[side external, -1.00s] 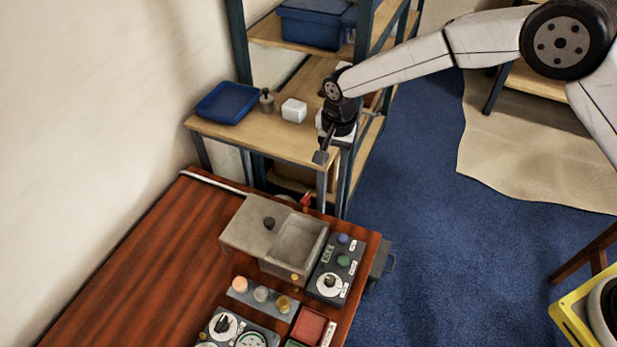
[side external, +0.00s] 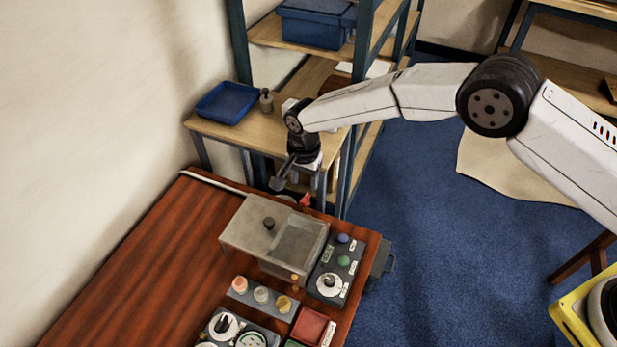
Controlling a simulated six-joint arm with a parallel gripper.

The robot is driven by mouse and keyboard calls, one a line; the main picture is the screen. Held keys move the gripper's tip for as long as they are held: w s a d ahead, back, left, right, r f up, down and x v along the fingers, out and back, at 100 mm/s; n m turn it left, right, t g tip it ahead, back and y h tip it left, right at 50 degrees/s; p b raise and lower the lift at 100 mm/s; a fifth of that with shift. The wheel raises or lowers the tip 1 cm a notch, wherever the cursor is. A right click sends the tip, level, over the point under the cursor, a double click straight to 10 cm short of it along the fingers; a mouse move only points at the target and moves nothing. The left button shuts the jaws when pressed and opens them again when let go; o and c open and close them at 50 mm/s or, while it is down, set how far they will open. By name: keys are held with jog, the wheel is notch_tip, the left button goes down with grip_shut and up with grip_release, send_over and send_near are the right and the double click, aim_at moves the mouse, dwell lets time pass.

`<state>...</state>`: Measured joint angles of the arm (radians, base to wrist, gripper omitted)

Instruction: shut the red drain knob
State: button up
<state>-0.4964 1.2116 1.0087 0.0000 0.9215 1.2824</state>
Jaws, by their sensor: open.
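A small red knob (side external: 306,200) shows at the back edge of the brown bench, just behind the grey basin block (side external: 262,229). It is partly hidden and too small to tell its exact setting. My gripper (side external: 279,184) points down over the back end of the bench, a little up and left of the red knob in the picture. It is open, appears empty, and looks apart from the knob.
A control panel (side external: 335,268) with a white dial and buttons sits right of the basin. Several small caps stand on a grey strip (side external: 240,294) in front. A wooden shelf unit with a blue tray (side external: 227,102) stands behind. The bench's left side is clear.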

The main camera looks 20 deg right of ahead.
aim_at(305, 198)
jog(key=shift+f, duration=3.15)
grip_shut()
